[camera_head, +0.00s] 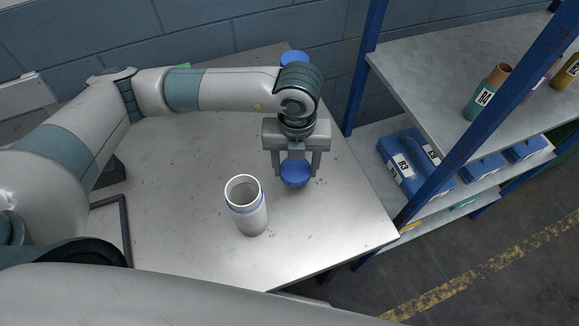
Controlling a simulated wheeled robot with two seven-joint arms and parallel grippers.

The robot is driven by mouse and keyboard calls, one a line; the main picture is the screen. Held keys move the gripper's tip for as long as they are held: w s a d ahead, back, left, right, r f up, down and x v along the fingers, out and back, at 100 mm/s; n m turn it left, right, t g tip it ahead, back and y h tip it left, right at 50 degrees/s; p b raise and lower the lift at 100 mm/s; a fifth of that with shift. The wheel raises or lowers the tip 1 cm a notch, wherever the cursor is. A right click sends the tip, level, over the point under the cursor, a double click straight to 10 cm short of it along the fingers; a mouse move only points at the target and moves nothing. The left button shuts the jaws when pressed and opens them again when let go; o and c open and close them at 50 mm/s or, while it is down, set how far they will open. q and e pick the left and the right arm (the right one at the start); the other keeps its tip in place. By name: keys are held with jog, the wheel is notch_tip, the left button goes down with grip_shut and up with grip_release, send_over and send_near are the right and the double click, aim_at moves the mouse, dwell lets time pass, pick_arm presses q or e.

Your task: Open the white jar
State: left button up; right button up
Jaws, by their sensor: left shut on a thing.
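The white jar (248,211) stands upright on the table, its mouth uncovered and facing up, with a thin blue band below the rim. My left gripper (295,175) is to the right of the jar and a little farther back. It is shut on a round blue lid (295,174), which sits between its two fingers. The lid is apart from the jar. My right gripper is not in view.
The grey table (190,235) has clear room around the jar. A blue object (294,58) shows at its far edge behind my arm. A blue-framed shelf (470,140) on the right holds bottles such as R4 (485,97) and blue containers such as R3 (404,166).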

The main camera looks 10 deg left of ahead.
aim_at(290, 165)
pick_arm(q)
jog(key=shift+w+a+f, duration=0.25)
jog(key=shift+a+f, duration=0.25)
jog(key=shift+a, duration=0.25)
jog(key=shift+f+p, duration=0.4)
jog(key=shift+p, duration=0.2)
notch_tip(290, 165, down, 2)
jog(key=shift+p, duration=0.6)
jog(key=shift+f, duration=0.6)
